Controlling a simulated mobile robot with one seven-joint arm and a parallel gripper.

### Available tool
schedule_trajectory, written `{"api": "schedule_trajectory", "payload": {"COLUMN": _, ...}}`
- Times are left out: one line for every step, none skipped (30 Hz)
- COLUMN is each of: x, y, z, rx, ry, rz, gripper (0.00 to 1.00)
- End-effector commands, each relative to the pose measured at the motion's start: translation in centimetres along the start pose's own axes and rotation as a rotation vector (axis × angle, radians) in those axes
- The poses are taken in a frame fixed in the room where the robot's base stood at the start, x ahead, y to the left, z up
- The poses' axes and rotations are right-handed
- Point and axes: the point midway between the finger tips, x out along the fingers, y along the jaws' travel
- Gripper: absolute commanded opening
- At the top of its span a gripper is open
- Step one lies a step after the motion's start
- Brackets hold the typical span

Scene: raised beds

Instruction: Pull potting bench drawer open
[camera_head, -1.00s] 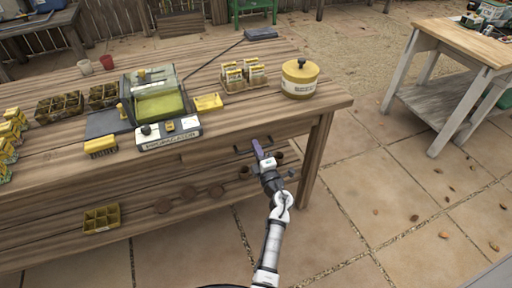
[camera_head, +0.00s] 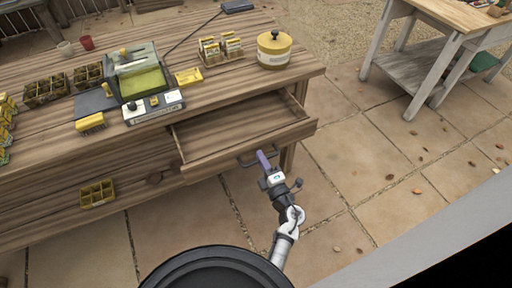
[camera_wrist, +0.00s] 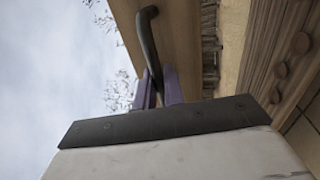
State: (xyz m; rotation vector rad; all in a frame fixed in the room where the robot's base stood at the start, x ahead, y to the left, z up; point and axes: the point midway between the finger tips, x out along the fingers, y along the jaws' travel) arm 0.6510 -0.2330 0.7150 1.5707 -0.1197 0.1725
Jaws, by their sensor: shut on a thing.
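The wooden potting bench (camera_head: 60,150) fills the left and middle of the head view. Its drawer (camera_head: 240,142) is pulled out toward me, and its inside shows bare wood. A dark bar handle (camera_head: 246,163) is on the drawer front. My gripper (camera_head: 263,160) is at the handle, its purple fingers shut on the bar. The wrist view shows the dark handle (camera_wrist: 149,38) running down between the purple fingers (camera_wrist: 159,90), with the drawer's wooden front behind it.
On the bench top are a yellow lidded pot (camera_head: 274,50), a seed packet holder (camera_head: 220,50) and a grey tray machine (camera_head: 140,85). A yellow divided tray (camera_head: 97,193) sits on the lower shelf. A second table (camera_head: 440,60) stands at the right. Paved floor between is open.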

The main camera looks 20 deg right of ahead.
Motion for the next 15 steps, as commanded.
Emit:
{"api": "schedule_trajectory", "payload": {"x": -0.33, "y": 0.08, "z": -0.02, "rx": 0.000, "ry": 0.001, "rz": -0.001, "gripper": 0.00}}
{"api": "schedule_trajectory", "payload": {"x": -0.46, "y": 0.09, "z": -0.02, "rx": 0.000, "ry": 0.001, "rz": -0.001, "gripper": 0.00}}
{"api": "schedule_trajectory", "payload": {"x": -0.58, "y": 0.11, "z": -0.02, "rx": 0.000, "ry": 0.001, "rz": -0.001, "gripper": 0.00}}
{"api": "schedule_trajectory", "payload": {"x": -0.65, "y": 0.11, "z": -0.01, "rx": 0.000, "ry": 0.001, "rz": 0.000, "gripper": 0.00}}
{"api": "schedule_trajectory", "payload": {"x": -0.70, "y": 0.12, "z": -0.01, "rx": 0.000, "ry": 0.001, "rz": 0.000, "gripper": 0.00}}
{"api": "schedule_trajectory", "payload": {"x": -0.74, "y": 0.12, "z": -0.01, "rx": 0.000, "ry": 0.000, "rz": 0.000, "gripper": 0.00}}
{"api": "schedule_trajectory", "payload": {"x": -0.74, "y": 0.12, "z": -0.01, "rx": 0.000, "ry": 0.000, "rz": 0.000, "gripper": 0.00}}
{"api": "schedule_trajectory", "payload": {"x": -0.74, "y": 0.11, "z": 0.00, "rx": 0.000, "ry": 0.000, "rz": 0.000, "gripper": 0.00}}
{"api": "schedule_trajectory", "payload": {"x": -0.74, "y": 0.11, "z": 0.00, "rx": 0.000, "ry": 0.000, "rz": 0.000, "gripper": 0.00}}
{"api": "schedule_trajectory", "payload": {"x": -0.74, "y": 0.11, "z": 0.00, "rx": 0.000, "ry": 0.000, "rz": 0.000, "gripper": 0.00}}
{"api": "schedule_trajectory", "payload": {"x": -0.73, "y": 0.11, "z": 0.00, "rx": 0.000, "ry": 0.000, "rz": 0.000, "gripper": 0.00}}
{"api": "schedule_trajectory", "payload": {"x": -0.73, "y": 0.11, "z": 0.00, "rx": 0.000, "ry": 0.000, "rz": 0.000, "gripper": 0.00}}
{"api": "schedule_trajectory", "payload": {"x": -0.72, "y": 0.11, "z": 0.00, "rx": 0.000, "ry": 0.000, "rz": 0.000, "gripper": 0.00}}
{"api": "schedule_trajectory", "payload": {"x": -0.72, "y": 0.11, "z": 0.00, "rx": 0.000, "ry": 0.000, "rz": 0.000, "gripper": 0.00}}
{"api": "schedule_trajectory", "payload": {"x": -0.72, "y": 0.11, "z": 0.00, "rx": 0.000, "ry": 0.000, "rz": 0.000, "gripper": 0.14}}
